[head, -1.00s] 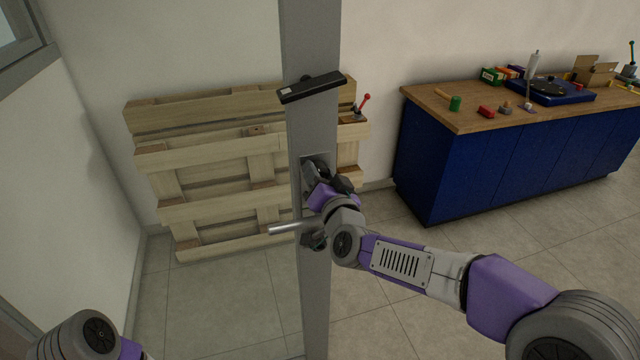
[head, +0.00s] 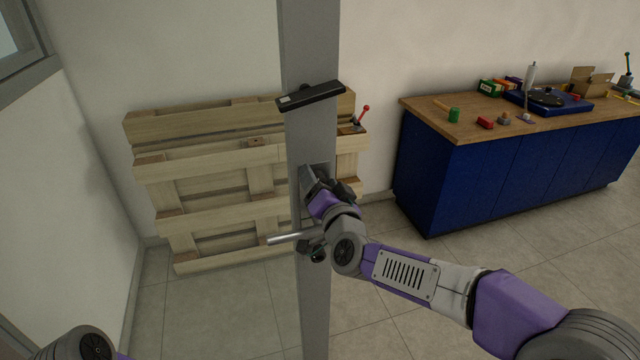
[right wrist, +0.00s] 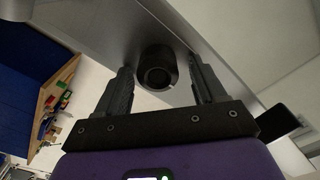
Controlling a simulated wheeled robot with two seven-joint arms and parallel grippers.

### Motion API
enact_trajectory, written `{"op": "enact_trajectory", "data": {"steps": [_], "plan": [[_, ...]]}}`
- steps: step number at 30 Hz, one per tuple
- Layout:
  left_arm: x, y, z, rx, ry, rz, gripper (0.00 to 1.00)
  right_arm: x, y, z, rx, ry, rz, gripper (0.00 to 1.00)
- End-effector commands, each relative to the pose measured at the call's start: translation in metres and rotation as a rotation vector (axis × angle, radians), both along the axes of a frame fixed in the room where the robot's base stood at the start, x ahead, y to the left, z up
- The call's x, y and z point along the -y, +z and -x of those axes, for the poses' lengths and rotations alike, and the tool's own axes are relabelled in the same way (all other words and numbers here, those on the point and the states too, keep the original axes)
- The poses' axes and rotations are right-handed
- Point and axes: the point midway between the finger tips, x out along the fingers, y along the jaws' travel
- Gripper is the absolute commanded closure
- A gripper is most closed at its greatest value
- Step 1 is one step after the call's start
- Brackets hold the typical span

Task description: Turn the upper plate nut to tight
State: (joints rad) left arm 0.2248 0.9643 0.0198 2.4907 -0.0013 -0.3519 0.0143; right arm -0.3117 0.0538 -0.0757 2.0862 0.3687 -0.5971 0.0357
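The dark round nut (right wrist: 157,68) shows in the right wrist view on the face of a grey metal post. It sits between the two fingertips of my right gripper (right wrist: 162,84), with a gap on each side. The gripper is open and the nut's hollow end faces the camera. In the head view my right gripper (head: 322,185) is at the middle of the grey post (head: 310,140) and hides the nut. A second dark knob (head: 318,256) shows partly below my wrist. My left gripper is out of view; only part of the left arm shows at the bottom left.
A black bar (head: 310,95) is fixed across the post above my gripper. A metal rod (head: 292,238) sticks out left below it. A wooden pallet (head: 215,150) leans on the wall behind. A blue bench (head: 500,175) with small items stands right. The floor between is clear.

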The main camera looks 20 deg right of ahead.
Motion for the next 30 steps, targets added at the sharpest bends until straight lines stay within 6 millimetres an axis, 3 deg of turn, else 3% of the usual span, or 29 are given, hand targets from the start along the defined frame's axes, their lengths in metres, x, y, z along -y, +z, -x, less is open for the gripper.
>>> {"op": "enact_trajectory", "data": {"steps": [10, 21, 30], "plan": [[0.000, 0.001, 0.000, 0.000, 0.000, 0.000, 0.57, -0.001, -0.002, 0.007, -0.005, 0.003, 0.001, 0.31], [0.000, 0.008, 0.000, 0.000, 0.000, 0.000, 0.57, 0.001, -0.001, 0.063, -0.003, 0.003, 0.000, 0.31], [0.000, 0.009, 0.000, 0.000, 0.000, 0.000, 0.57, 0.002, -0.002, 0.076, -0.004, 0.001, 0.002, 0.31]]}}
